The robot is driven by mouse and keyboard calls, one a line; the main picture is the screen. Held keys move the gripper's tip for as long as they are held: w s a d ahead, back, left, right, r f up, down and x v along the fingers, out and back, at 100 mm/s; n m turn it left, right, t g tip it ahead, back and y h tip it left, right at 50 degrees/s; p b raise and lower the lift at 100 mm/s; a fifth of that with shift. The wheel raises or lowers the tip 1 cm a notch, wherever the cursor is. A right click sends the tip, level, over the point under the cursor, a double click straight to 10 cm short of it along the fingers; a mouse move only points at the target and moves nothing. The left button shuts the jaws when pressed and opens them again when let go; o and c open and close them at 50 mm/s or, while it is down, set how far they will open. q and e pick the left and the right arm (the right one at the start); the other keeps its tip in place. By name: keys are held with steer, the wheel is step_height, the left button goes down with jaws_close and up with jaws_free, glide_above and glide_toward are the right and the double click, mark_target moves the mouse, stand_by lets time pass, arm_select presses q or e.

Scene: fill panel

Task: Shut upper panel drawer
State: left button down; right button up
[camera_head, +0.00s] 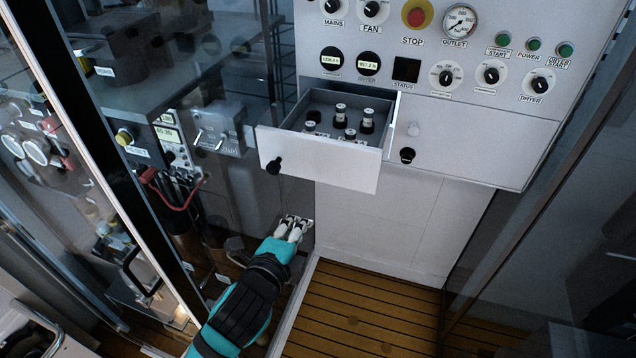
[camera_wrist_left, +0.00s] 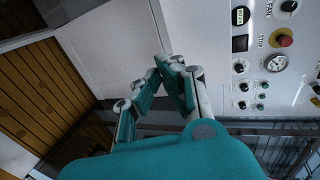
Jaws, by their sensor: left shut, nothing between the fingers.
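The upper panel drawer (camera_head: 318,160) is pulled out from the white control panel (camera_head: 450,92) in the head view. Its white front has a black knob (camera_head: 274,166) at the left, and several small dark cylinders with light tops (camera_head: 350,125) stand inside. My left gripper (camera_head: 294,222) is below the drawer front, apart from it, with its fingers together and empty. In the left wrist view the left gripper (camera_wrist_left: 172,68) has its teal fingers closed near the panel's white surface. I cannot make out the drawer in the wrist view. My right gripper is not in view.
Dials, buttons and a red stop button (camera_head: 417,13) are above. Glass-sided cabinets flank the panel. A slatted wooden floor (camera_head: 360,305) lies below, with free room in front of the lower white panel.

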arm_select(q)
steer(key=r+p+x, duration=0.1)
steer(key=p+x, duration=0.3)
steer(key=x, duration=0.9)
steer(key=shift+w+d, duration=0.25)
steer(key=shift+w, duration=0.3)
steer(key=shift+r, duration=0.1)
